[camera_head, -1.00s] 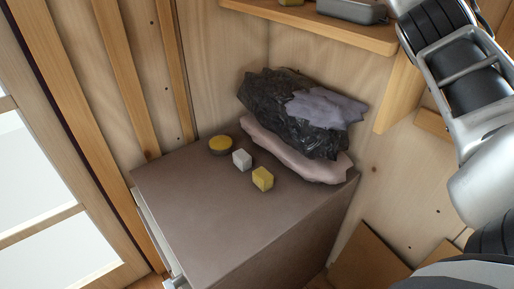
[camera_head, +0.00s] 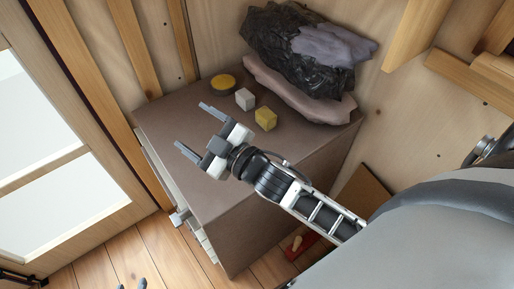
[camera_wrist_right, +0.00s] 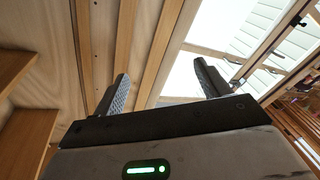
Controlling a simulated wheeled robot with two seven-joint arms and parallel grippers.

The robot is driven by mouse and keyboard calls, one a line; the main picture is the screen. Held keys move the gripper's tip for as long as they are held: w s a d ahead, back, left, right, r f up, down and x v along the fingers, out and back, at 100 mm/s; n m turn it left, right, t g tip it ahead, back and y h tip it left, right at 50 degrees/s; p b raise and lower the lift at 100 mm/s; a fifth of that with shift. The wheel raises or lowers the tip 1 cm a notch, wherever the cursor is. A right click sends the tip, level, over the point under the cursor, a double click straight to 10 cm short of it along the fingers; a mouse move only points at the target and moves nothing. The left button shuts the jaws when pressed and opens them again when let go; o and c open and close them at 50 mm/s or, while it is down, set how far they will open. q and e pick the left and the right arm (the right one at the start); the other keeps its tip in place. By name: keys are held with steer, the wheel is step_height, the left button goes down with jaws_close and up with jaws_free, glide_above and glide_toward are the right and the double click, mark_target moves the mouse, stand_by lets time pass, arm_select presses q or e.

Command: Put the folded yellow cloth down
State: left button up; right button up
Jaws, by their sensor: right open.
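I cannot make out a folded yellow cloth in either view. My right gripper (camera_head: 190,125) is open and empty, in front of the left part of the brown cabinet top (camera_head: 165,112). Its two fingers are apart and also show in the right wrist view (camera_wrist_right: 160,85), with nothing between them. A small yellow block (camera_head: 266,118) sits on the cabinet, to the right of these fingers and apart from them. Two dark tips at the bottom edge look like my left gripper (camera_head: 131,285); the rest is cut off.
A black bundle (camera_head: 300,60) lies on a pink cushion-like thing (camera_head: 300,95) at the back. A red item (camera_head: 302,244) lies on the floor.

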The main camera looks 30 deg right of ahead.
steer(key=s+d+f+m+g+h, duration=0.1)
steer(key=s+f+m, duration=0.1)
steer(key=s+f, duration=0.1)
steer(key=s+d+f+m+g+h, duration=0.1)
steer(key=s+f, duration=0.2)
steer(key=f, duration=0.2)
steer(key=s+d+f+m+g+h, duration=0.1)
steer(key=s+f+m+g, duration=0.1)
steer(key=f, duration=0.3)
steer(key=shift+s+m, duration=0.3)
steer(key=shift+s, duration=0.15)
steer(key=s+d+f+m+g+h, duration=0.1)
steer(key=s+f+m+g, duration=0.1)
steer(key=s+f, duration=0.4)
steer(key=shift+s+f+g, duration=0.15)
steer(key=shift+s+g, duration=0.55)
steer(key=shift+s, duration=0.05)
